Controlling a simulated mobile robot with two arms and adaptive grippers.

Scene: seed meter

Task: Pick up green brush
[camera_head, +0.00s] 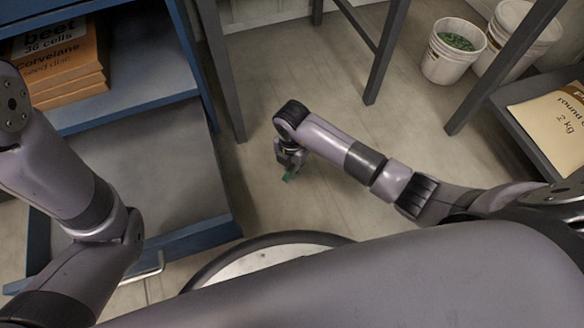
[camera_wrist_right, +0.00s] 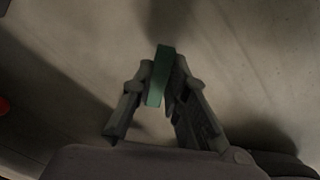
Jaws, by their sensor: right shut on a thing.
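The green brush (camera_wrist_right: 160,75) is a narrow green block between the fingertips of my right gripper (camera_wrist_right: 158,85) in the right wrist view. The gripper is shut on it. In the head view my right gripper (camera_head: 290,163) hangs low over the pale floor, with a bit of the green brush (camera_head: 289,177) showing below its fingers. I cannot tell how far the brush is from the floor. My left arm comes in at the left of the head view, but its gripper is not in view.
A blue shelf unit (camera_head: 130,100) with stacked orange boxes (camera_head: 58,65) stands at left. Dark table legs (camera_head: 385,55) rise behind. White buckets (camera_head: 449,66) stand at back right. A paper bag (camera_head: 560,125) lies on a low shelf at right. The floor around the gripper is clear.

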